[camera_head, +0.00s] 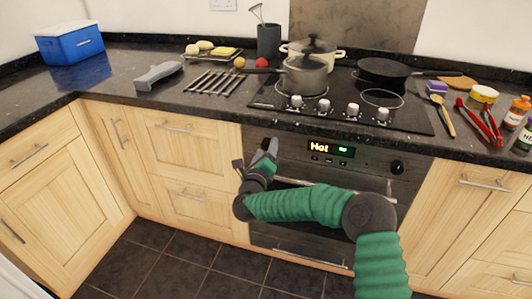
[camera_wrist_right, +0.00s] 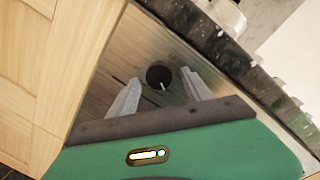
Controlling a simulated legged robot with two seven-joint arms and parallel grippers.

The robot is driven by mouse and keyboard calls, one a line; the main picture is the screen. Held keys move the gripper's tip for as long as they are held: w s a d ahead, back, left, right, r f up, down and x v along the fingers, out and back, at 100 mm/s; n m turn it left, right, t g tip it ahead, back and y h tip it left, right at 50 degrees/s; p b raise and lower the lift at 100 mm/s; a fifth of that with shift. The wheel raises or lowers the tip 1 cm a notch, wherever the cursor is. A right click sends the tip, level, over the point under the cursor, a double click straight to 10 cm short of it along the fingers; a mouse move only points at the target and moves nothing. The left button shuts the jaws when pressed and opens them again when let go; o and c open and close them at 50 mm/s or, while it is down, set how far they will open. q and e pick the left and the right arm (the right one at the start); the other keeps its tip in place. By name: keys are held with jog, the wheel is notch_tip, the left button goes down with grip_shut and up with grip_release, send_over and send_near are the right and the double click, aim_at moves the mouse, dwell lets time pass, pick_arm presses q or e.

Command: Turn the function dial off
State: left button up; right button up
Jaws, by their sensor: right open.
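A black round dial (camera_wrist_right: 158,75) with a pale pointer mark sits on the oven's control panel, near the panel's left end. In the right wrist view it shows between the two finger tips; whether they touch it is unclear. My right gripper (camera_head: 266,155) is open in front of the panel's left part and hides this dial in the head view. A second black dial (camera_head: 397,167) is at the panel's right end, clear of the gripper. No label shows which is the function dial. My left gripper is out of view.
The granite worktop (camera_head: 130,90) overhangs just above the panel. The hob (camera_head: 340,107) carries pots and a pan, with several knobs (camera_head: 353,109) along its front. The oven handle (camera_head: 378,192) runs below the panel. Wooden cabinets (camera_head: 190,150) flank the oven.

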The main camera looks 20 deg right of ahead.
jog(key=shift+w+a+r, duration=0.1)
jog(key=shift+a+r, duration=0.05)
jog(key=shift+a, duration=0.15)
jog(key=shift+c, duration=1.2)
jog(key=shift+d, duration=0.1)
grip_shut()
